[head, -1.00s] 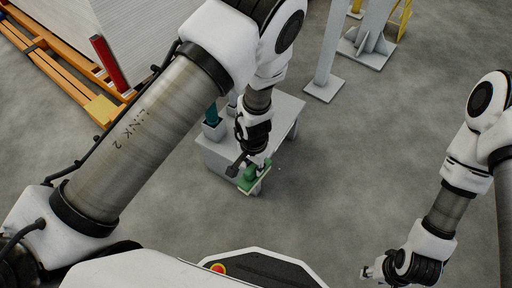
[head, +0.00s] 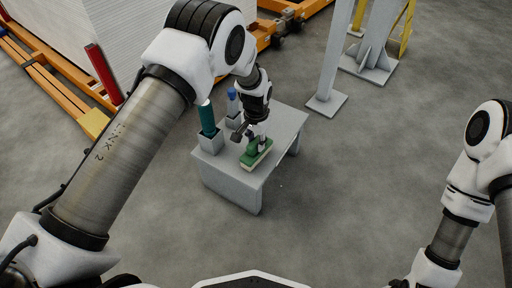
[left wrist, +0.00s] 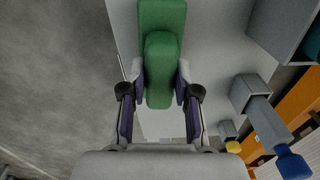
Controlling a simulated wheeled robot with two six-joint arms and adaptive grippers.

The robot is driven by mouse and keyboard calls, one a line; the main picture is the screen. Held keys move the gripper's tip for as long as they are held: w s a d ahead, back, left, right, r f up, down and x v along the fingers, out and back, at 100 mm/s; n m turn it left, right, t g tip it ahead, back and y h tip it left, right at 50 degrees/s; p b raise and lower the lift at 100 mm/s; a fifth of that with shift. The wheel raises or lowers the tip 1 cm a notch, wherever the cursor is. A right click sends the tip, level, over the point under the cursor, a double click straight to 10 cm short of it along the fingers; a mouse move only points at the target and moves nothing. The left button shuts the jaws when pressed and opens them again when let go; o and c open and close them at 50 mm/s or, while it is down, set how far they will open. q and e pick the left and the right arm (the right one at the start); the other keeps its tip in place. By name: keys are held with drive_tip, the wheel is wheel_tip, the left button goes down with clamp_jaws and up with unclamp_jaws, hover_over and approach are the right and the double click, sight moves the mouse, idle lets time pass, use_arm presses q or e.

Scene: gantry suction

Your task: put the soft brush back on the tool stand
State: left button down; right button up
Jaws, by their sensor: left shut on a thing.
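The soft brush has a green back and handle with a pale underside. It shows in the head view (head: 257,155) over the front right part of the grey tool stand (head: 235,180), and in the left wrist view (left wrist: 163,55). My left gripper (head: 256,142) is shut on its green handle, with one finger on each side in the left wrist view (left wrist: 160,88). I cannot tell whether the brush touches the stand's top. My right arm is at the right edge, and its fingers are out of frame.
A teal tool (head: 207,118) stands in a grey socket (head: 211,142) at the stand's left. A blue-capped tool (head: 232,93) stands behind, close to my left gripper. A grey post (head: 335,60) rises beyond the stand. Open floor lies to the right.

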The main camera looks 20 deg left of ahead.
use_arm(q)
drive_tip(key=shift+f, duration=0.3)
drive_tip(key=shift+f, duration=0.1)
drive_tip(key=c, duration=0.8)
unclamp_jaws()
drive_tip(key=shift+c, duration=0.2)
